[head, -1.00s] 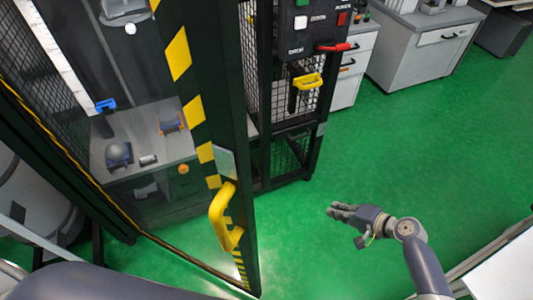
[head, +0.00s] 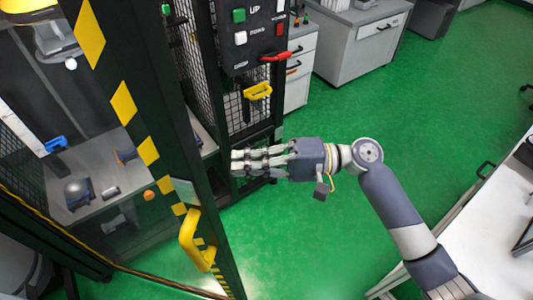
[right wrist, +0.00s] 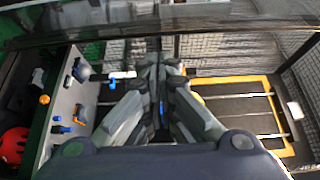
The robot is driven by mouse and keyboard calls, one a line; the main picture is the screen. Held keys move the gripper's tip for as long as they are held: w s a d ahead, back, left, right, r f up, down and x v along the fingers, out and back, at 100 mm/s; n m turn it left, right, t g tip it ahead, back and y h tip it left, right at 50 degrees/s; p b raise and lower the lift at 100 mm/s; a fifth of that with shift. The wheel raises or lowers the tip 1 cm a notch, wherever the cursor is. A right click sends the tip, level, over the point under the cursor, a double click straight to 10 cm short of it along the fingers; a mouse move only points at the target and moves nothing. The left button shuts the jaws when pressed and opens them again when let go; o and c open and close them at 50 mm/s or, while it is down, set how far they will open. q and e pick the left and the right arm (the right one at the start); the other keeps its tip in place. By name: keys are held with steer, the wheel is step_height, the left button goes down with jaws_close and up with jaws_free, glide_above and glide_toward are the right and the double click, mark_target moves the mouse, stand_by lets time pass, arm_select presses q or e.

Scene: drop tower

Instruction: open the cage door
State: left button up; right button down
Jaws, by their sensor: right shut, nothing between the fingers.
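The cage door (head: 148,150) is a dark framed panel with yellow hazard stripes at the left of the head view. Its yellow handle (head: 190,240) sits low near the door's right edge. I cannot tell whether the door is fully shut. My right gripper (head: 237,163) is shut and empty, with its fingers pointing left. In the picture it is above and to the right of the handle, apart from it. The shut fingers (right wrist: 160,68) also show in the right wrist view, where the handle cannot be made out. My left gripper is out of view.
A control panel (head: 255,35) with buttons and a red lever (head: 276,57) stands behind the gripper, with a yellow latch handle (head: 258,92) below. Green floor is clear behind my right arm. A white table (head: 505,225) is at right.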

steer(key=s+a+p, duration=0.3)
steer(key=s, duration=0.1)
steer(key=shift+a, duration=0.35)
